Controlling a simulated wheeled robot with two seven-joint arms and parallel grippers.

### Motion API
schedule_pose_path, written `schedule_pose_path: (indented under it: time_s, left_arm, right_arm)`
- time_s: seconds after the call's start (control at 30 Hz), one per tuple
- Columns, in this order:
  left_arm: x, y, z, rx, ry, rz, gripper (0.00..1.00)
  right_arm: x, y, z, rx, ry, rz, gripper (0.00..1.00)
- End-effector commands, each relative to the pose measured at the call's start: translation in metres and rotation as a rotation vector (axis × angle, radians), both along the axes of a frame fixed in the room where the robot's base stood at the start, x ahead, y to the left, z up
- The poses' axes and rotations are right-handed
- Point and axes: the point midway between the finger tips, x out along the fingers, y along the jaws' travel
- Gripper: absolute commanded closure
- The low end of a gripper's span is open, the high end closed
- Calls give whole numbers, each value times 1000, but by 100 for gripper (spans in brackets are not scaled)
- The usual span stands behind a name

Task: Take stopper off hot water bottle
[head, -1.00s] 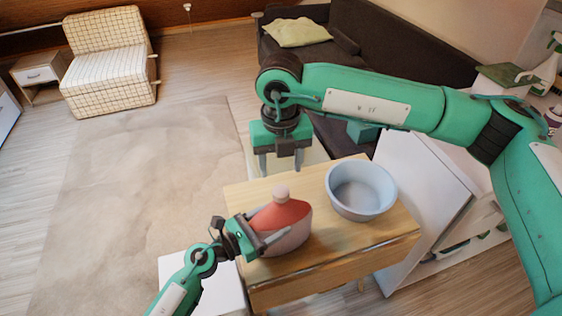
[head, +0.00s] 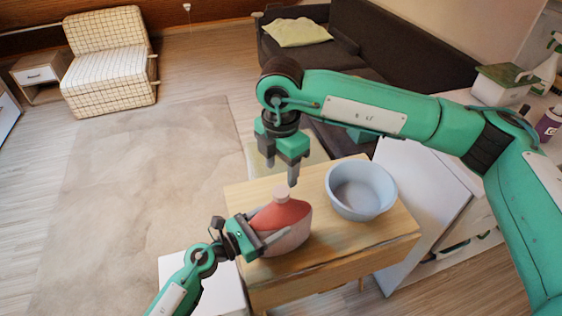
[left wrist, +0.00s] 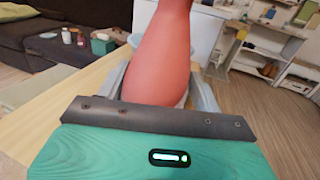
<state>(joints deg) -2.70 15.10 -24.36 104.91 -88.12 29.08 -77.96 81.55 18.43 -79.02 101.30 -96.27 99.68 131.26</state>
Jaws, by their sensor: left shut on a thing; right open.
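The hot water bottle (head: 287,218) is red above and paler below. It stands upright on the wooden table, with a pale pinkish stopper (head: 281,193) on its top. My left gripper (head: 273,238) is shut on the body of the bottle from the left. In the left wrist view the red body (left wrist: 160,55) rises between the two fingers, and the stopper is out of that view. My right gripper (head: 281,172) is open and empty, pointing down just above the stopper, apart from it as far as I can tell.
A light blue basin (head: 361,188) stands on the table (head: 330,250) to the right of the bottle. A white cabinet (head: 415,200) stands right of the table. A dark sofa (head: 385,45) is behind. The rug (head: 140,190) at left is clear.

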Motion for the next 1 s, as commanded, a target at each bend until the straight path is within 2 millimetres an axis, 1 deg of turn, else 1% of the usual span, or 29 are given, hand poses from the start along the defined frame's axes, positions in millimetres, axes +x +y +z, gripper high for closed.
schedule_pose_path:
  time_s: [0.2,0.3,0.4,0.57,0.83,0.97,1.0]
  left_arm:
    - [0,0,-1,0,1,-1,97]
    - [0,0,0,0,1,-1,97]
    - [0,0,0,0,1,-1,97]
    - [0,0,-1,0,1,-1,97]
    - [0,0,-1,0,2,-1,97]
    - [0,0,-1,0,2,-1,97]
    - [0,0,-1,0,2,-1,97]
  right_arm:
    - [0,0,-34,-1,2,1,45]
    - [-1,0,-49,-1,3,2,45]
    - [0,0,-60,0,0,2,45]
    - [0,0,-70,-1,1,2,45]
    - [0,0,-71,0,0,3,45]
    - [0,0,-71,0,0,3,70]
    - [0,0,-71,0,0,3,78]
